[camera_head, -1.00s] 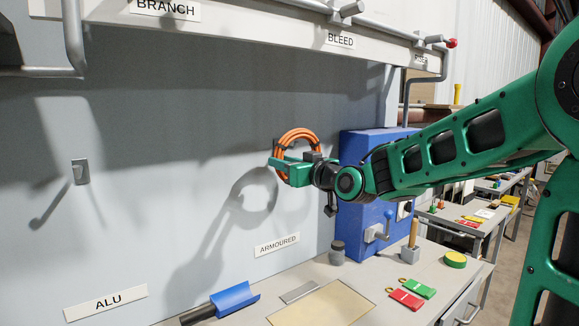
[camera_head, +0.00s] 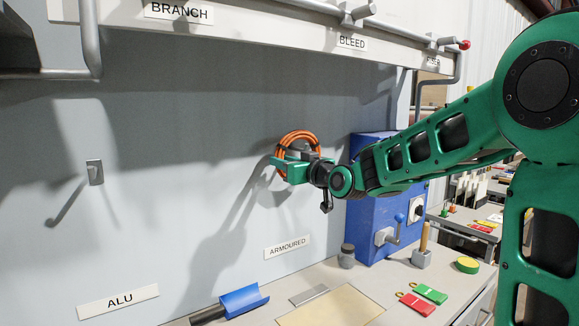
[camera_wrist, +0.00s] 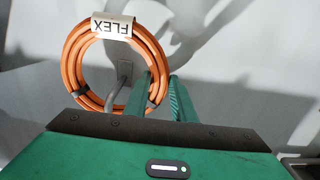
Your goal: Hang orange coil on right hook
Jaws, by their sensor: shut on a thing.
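The orange coil (camera_head: 299,136), a ring of several turns with dark ties, is upright close to the grey wall panel above the ARMOURED label. It fills the upper left of the wrist view (camera_wrist: 72,75) with a white FLEX tag. My gripper (camera_head: 285,168) is shut on the coil's side; its green fingers show in the wrist view (camera_wrist: 167,98). The right hook (camera_wrist: 124,69) shows through the coil's opening in the wrist view. I cannot tell whether the coil is around its bar or in front of it. In the head view that hook is hidden.
A left hook (camera_head: 95,172) on the panel above the ALU label (camera_head: 118,302) is empty. A blue box (camera_head: 370,230) with a lever stands just right of my gripper.

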